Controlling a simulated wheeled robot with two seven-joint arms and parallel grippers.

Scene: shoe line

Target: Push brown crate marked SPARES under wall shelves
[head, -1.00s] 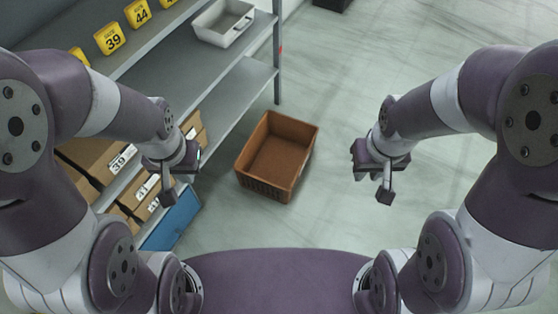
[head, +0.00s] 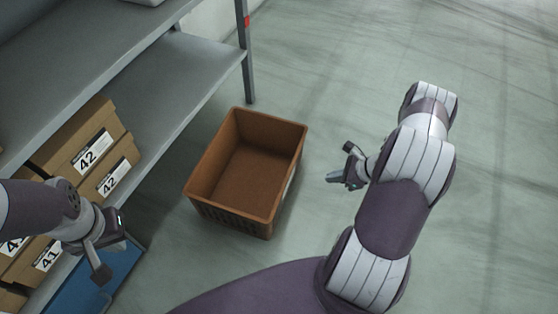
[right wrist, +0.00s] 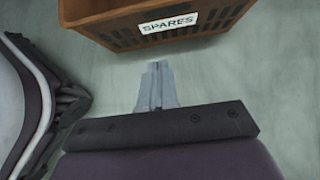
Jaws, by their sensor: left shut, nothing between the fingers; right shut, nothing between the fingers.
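The brown crate (head: 200,206) stands empty on the floor in the middle of the head view, open side up, beside the shelves. In the right wrist view its side with the white SPARES label (right wrist: 169,24) faces my right gripper (right wrist: 158,66). The wall shelves (head: 165,80) stand to the left of the crate. My right gripper (head: 333,179) is shut and empty, to the right of the crate with a gap of floor between. My left gripper (head: 104,272) is shut and empty, in front of the shoe boxes at lower left.
Shoe boxes (head: 90,150) marked 42 and 41 fill the shelves at left. A blue bin (head: 122,268) is at the lower left. A grey shelf post (head: 246,60) stands behind the crate. The floor at right is clear.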

